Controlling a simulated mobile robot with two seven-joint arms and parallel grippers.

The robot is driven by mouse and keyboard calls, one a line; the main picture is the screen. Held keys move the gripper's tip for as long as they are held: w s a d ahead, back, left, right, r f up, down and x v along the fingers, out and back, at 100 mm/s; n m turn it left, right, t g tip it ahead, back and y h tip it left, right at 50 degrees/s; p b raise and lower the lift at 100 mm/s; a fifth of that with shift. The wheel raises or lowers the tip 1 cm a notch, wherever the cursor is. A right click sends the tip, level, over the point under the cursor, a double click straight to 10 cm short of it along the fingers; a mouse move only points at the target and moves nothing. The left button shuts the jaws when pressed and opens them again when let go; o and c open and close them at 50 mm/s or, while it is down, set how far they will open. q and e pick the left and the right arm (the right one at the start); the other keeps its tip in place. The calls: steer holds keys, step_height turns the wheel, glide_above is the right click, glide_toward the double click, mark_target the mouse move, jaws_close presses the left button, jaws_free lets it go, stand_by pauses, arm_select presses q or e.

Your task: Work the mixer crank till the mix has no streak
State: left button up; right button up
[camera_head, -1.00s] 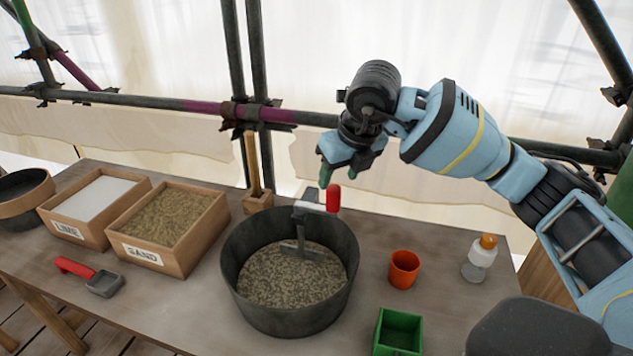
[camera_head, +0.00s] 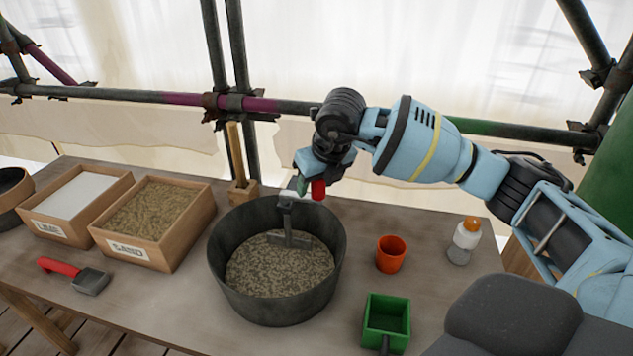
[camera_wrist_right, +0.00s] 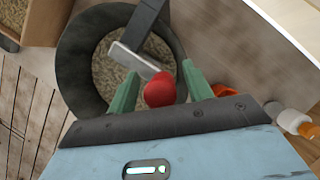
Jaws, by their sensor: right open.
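The mixer is a dark round tub (camera_head: 335,262) on the table, holding a speckled grey-brown mix (camera_head: 275,268) that looks mottled with light and dark flecks. A grey metal paddle (camera_head: 287,222) stands in it, with a crank ending in a red knob (camera_head: 318,190) at the top. My right gripper (camera_head: 309,184) is at the knob from above. In the right wrist view, the red knob (camera_wrist_right: 160,90) lies between the two green fingers of the open gripper (camera_wrist_right: 160,88), with gaps visible beside it. My left gripper is not in view.
Boxes labelled lime (camera_head: 40,228) and sand (camera_head: 128,250) stand left of the tub, with a red-handled scoop (camera_head: 88,281) in front. An orange cup (camera_head: 390,256), a green box (camera_head: 386,312) and an orange-capped bottle (camera_head: 464,242) stand to the right. Scaffold poles run behind.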

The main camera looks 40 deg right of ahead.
steer(key=shift+c, duration=0.3)
jaws_close()
stand_by(0.3)
